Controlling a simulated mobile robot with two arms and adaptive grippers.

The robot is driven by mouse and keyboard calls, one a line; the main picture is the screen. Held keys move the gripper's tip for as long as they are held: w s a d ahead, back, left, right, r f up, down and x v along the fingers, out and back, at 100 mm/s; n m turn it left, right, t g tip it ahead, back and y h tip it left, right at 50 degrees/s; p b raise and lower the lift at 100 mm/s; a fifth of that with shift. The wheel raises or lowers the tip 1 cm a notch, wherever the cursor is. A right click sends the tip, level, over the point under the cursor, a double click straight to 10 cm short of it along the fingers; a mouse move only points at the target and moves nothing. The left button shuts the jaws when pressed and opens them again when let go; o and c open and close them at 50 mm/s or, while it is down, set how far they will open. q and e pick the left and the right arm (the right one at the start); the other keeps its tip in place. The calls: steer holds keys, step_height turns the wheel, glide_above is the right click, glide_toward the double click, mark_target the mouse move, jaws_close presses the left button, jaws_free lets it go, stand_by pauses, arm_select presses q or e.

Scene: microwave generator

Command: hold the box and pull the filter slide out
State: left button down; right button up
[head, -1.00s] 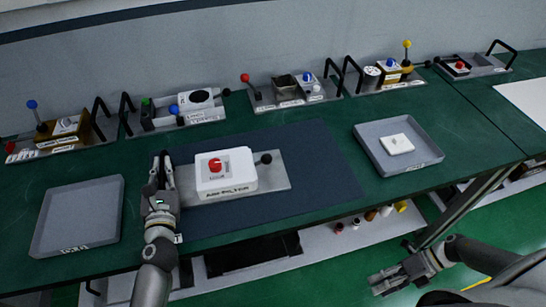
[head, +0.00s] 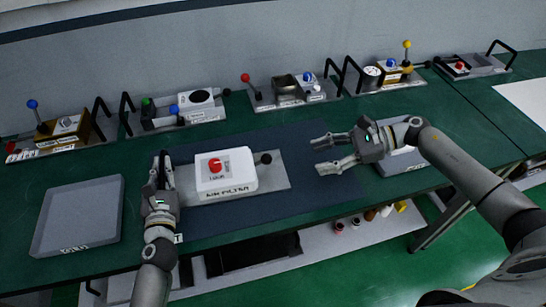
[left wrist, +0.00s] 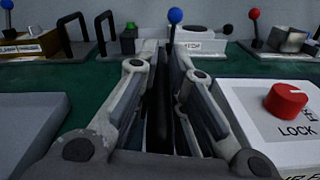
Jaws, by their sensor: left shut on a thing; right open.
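The white box (head: 226,174) with a red LOCK knob (head: 215,165) sits on a grey base plate (head: 272,180) on the dark mat; box and knob also show at the right of the left wrist view (left wrist: 288,98). A black ball knob (head: 266,158) sticks out at the box's right side; I take it for the filter slide's pull. My left gripper (head: 161,165) is shut on a black handle (left wrist: 158,110) at the plate's left end. My right gripper (head: 322,154) is open and empty, to the right of the ball knob and apart from it, fingers pointing left.
An empty grey tray (head: 77,215) lies at the left. Another grey tray (head: 398,160) at the right is partly hidden by my right arm. Several devices with levers and black handles line the back, such as one with a red ball lever (head: 245,78).

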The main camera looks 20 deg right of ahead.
steer(key=shift+m+t, duration=0.4)
steer(key=shift+t, duration=0.2)
steer(key=x, duration=0.4)
steer(key=w+x, duration=0.1)
steer(key=x, duration=0.4)
steer(key=w+x, duration=0.1)
steer(key=x, duration=0.3)
steer(key=shift+w, duration=0.2)
steer(key=shift+c, duration=0.5)
jaws_close()
